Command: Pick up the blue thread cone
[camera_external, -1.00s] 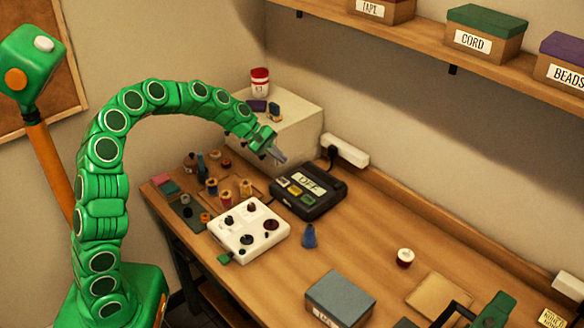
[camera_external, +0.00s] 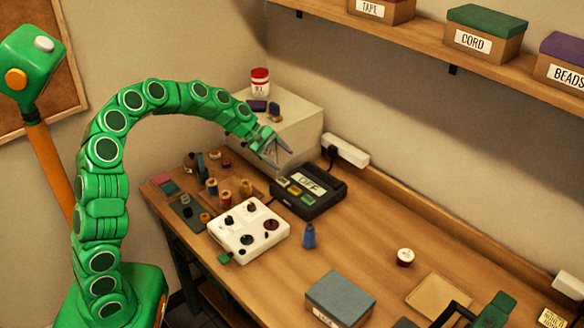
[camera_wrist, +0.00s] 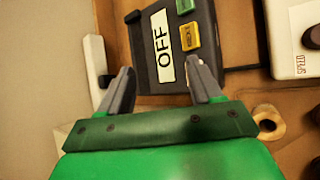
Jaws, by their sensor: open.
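The blue thread cone (camera_external: 309,236) stands upright on the wooden table, just right of the white control box. My gripper (camera_external: 277,156) is high above the back left of the table, open and empty. It is up and to the left of the cone, well apart from it. In the wrist view my gripper's two grey fingers (camera_wrist: 160,88) are spread over the black box with the OFF label. The cone does not show in the wrist view.
The black OFF box (camera_external: 322,204) and the white control box (camera_external: 262,243) stand near the cone. Several thread spools crowd the left end. A grey-blue box (camera_external: 340,296) stands in front. A white block (camera_external: 298,133) is behind. The table right of the cone is mostly clear.

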